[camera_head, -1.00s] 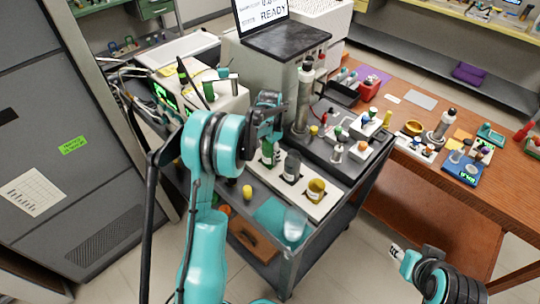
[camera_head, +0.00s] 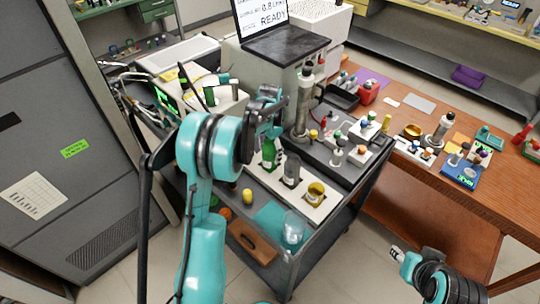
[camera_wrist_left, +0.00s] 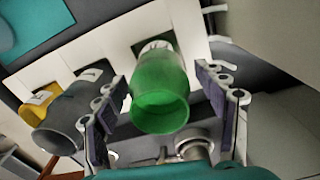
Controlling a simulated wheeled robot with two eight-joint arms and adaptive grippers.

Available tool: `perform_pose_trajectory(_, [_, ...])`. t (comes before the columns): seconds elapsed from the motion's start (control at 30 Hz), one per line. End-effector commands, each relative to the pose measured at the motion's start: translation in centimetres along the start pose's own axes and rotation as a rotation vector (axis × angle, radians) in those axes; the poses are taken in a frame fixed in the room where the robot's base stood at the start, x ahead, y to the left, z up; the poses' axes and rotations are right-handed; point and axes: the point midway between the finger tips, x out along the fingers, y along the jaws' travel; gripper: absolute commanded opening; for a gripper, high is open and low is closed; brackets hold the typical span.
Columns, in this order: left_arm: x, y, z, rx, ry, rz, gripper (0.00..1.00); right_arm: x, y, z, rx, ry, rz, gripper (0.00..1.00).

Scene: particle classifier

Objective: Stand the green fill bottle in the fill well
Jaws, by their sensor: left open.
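The green fill bottle (camera_head: 269,152) is upright at the left end of the pale strip (camera_head: 318,207) on the cart. In the left wrist view the green bottle (camera_wrist_left: 160,100) is between the fingers, its far end at a dark square well (camera_wrist_left: 140,48). I cannot tell whether it is fully seated. My left gripper (camera_head: 266,128) is open around the bottle's upper part, with gaps beside both finger pads in the wrist view (camera_wrist_left: 165,125). My right gripper (camera_head: 397,252) is low at the right, away from the cart; its fingers are too small to read.
A grey bottle (camera_head: 291,168) and a yellow cup (camera_head: 316,190) stand in the same strip beside the green bottle. A clear beaker (camera_head: 293,228) is at the cart's front. A machine column (camera_head: 303,105) rises just behind. A wooden bench (camera_head: 440,190) lies to the right.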

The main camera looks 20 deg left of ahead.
Motion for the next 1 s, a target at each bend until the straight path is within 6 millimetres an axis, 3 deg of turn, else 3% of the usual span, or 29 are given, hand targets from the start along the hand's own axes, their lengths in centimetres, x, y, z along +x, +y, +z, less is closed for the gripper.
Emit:
perform_pose_trajectory(0.03, [-1.6,0.0,0.0,0.000,0.000,0.000,0.71,-0.6,0.0,-0.4,0.000,0.000,0.000,0.40])
perform_pose_trajectory(0.2, [-5.2,0.0,0.0,0.000,0.000,0.000,0.71,-1.4,0.0,-1.0,0.000,0.000,0.000,0.40])
perform_pose_trajectory(0.47, [-8.2,0.1,0.0,-0.002,0.002,-0.001,0.71,-1.9,0.0,-1.4,0.000,0.000,0.000,0.40])
perform_pose_trajectory(0.57, [-9.5,1.0,0.5,-0.016,0.016,-0.013,0.71,-1.9,0.0,-1.4,0.000,0.000,0.000,0.40])
perform_pose_trajectory(0.67, [-11.8,3.1,1.4,-0.051,0.055,-0.041,0.71,-1.9,0.0,-1.4,0.000,0.000,0.000,0.40])
perform_pose_trajectory(0.8, [-15.3,7.3,3.9,-0.129,0.142,-0.092,0.71,-1.9,0.0,-1.4,0.000,0.000,0.000,0.40])
perform_pose_trajectory(1.0, [-18.0,13.6,8.7,-0.248,0.287,-0.144,0.71,-1.9,0.0,-1.4,0.000,0.000,0.000,0.40])
